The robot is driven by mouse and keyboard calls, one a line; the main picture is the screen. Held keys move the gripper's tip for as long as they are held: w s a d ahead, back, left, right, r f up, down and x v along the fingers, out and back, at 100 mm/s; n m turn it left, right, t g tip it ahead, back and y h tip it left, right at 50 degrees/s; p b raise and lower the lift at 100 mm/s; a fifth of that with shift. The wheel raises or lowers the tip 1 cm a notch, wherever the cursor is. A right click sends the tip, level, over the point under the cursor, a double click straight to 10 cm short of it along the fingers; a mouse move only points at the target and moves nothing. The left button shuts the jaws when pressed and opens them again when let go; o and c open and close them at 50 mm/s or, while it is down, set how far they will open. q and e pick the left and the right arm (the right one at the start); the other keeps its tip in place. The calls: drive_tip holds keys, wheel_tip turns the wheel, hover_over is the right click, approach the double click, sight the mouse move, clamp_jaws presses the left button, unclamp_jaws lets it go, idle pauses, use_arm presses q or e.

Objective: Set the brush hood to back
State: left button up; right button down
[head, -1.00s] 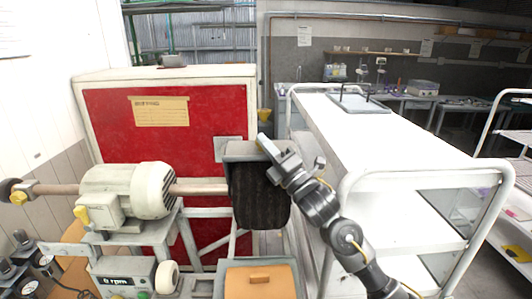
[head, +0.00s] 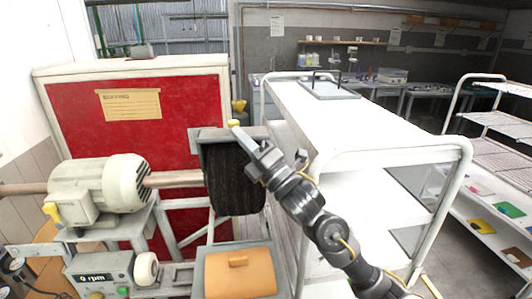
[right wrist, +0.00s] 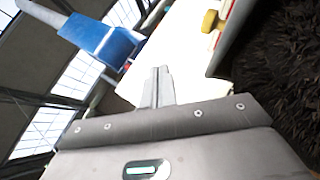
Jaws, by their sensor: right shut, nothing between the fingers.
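The dark bristled brush (head: 232,178) sits on the right end of the machine's shaft, under a grey hood (head: 212,134). A small yellow knob (head: 234,123) shows at the hood's upper right, and a yellow knob (right wrist: 211,21) also shows in the right wrist view beside the dark bristles (right wrist: 285,75). My right gripper (head: 246,139) is at the hood's right side, just by the knob in the head view. Its fingers (right wrist: 158,85) are shut and empty; the right wrist view shows them apart from the knob. My left gripper is out of view.
The motor (head: 100,187) and a control box reading 0 rpm (head: 98,277) stand at left. A red panel (head: 140,125) is behind. A white cart (head: 360,125) stands close on the right. A box with an orange lid (head: 238,272) lies below the brush.

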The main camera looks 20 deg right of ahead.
drive_tip(key=s+d+b, duration=0.2)
drive_tip(key=s+d, duration=0.1)
drive_tip(key=s, duration=0.3)
drive_tip(key=shift+s+f, duration=0.2)
drive_tip(key=shift+s, duration=0.15)
drive_tip(key=shift+w, duration=0.1)
